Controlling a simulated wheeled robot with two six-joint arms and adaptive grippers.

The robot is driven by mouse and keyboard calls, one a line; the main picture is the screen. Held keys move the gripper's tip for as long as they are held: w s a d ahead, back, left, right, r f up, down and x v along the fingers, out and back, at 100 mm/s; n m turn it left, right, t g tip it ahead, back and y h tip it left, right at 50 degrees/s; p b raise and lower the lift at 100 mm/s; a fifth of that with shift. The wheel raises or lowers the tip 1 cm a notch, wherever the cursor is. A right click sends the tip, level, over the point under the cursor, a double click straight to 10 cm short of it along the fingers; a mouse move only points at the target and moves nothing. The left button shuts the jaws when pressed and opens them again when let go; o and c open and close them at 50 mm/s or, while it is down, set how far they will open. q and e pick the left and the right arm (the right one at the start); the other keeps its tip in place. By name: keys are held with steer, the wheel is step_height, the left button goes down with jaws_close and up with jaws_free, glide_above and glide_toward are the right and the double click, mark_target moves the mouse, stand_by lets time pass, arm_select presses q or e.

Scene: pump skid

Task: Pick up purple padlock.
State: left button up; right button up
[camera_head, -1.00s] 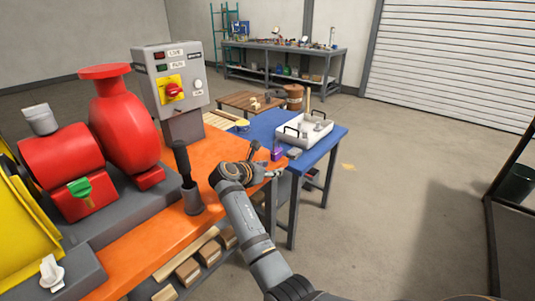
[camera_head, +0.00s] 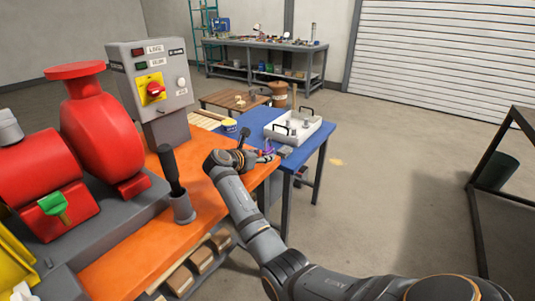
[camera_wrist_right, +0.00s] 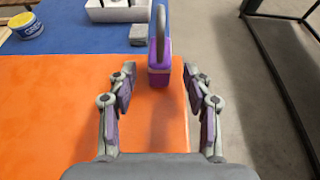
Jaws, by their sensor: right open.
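The purple padlock (camera_wrist_right: 159,74) stands upright with its grey shackle up, at the far right end of the orange surface in the right wrist view. In the head view the padlock (camera_head: 268,146) is small and partly hidden by my right gripper (camera_head: 266,156). In the wrist view my right gripper (camera_wrist_right: 159,76) is open, with one finger on each side of the padlock's lower part. Gaps show between the fingers and the padlock. My left gripper is not in view.
A blue table (camera_head: 311,152) adjoins the orange surface (camera_head: 149,237), bearing a white tray (camera_head: 273,134) and a yellow tub (camera_wrist_right: 27,26). The red pump (camera_head: 100,125), grey control box (camera_head: 130,72) and dark lever (camera_head: 170,168) stand left of my right arm. Open floor lies right.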

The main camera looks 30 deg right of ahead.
mark_target(268, 147)
steer(key=x, duration=0.4)
steer(key=shift+w+d+b, duration=0.15)
steer(key=shift+d+b, duration=0.1)
steer(key=shift+b, duration=0.05)
steer(key=shift+w+d+f, duration=0.1)
steer(key=shift+d+f, duration=0.05)
steer(key=shift+d, duration=0.05)
steer(key=shift+a, duration=0.1)
steer(key=shift+c, duration=0.7)
steer(key=c, duration=0.5)
jaws_close()
steer(key=shift+r, duration=0.25)
step_height(268, 147, up, 3)
steer(key=shift+p, duration=0.35)
step_height(268, 147, up, 6)
steer(key=shift+r+p, duration=0.15)
steer(key=shift+p, duration=0.15)
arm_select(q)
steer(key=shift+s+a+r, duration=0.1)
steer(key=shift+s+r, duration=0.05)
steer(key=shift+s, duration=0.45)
arm_select(e)
steer(key=shift+r, duration=0.2)
